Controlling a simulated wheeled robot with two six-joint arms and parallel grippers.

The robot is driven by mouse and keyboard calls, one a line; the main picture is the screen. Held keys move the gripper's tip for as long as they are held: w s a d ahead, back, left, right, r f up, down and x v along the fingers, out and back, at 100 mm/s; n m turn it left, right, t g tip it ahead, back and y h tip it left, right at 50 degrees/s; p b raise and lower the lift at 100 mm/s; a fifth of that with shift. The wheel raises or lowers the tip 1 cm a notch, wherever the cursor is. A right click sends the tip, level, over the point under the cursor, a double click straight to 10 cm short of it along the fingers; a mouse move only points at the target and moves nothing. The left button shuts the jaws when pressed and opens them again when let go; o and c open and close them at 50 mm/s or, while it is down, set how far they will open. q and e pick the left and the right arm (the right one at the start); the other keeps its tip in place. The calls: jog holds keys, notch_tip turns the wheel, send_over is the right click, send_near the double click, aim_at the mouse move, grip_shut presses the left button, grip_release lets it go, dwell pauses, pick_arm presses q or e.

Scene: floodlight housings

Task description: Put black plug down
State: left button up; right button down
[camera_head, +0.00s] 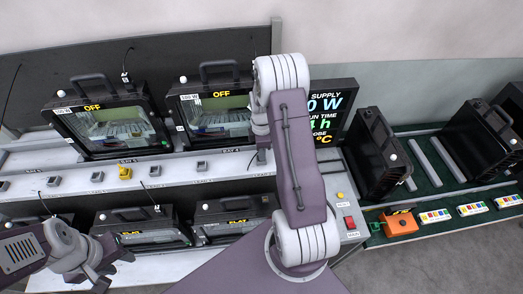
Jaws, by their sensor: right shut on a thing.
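My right gripper (259,152) is at the bench beside the right-hand upper floodlight housing (216,118), mostly hidden by my own arm. It is shut on a small dark thing, the black plug (258,161), low at the socket strip. Whether the plug touches the bench cannot be told. My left gripper (113,272) is at the lower left, in front of the lower housings, and its fingers look apart and empty. The left-hand upper housing (105,123) shows "OFF" and "100 W".
Several grey sockets and a yellow plug (125,172) line the bench ledge (200,170). Lower housings (135,225) stand below it. A supply display (333,110) and red switch (350,223) stand right of my arm. More housings (375,155) and an orange device (398,223) stand on a green shelf.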

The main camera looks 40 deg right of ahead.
jog(key=shift+s+a+f, duration=0.1)
jog(key=shift+a+f, duration=0.05)
jog(key=shift+f, duration=0.05)
jog(key=c, duration=1.3)
grip_release()
jog(key=shift+r, duration=0.15)
jog(key=shift+c, duration=0.2)
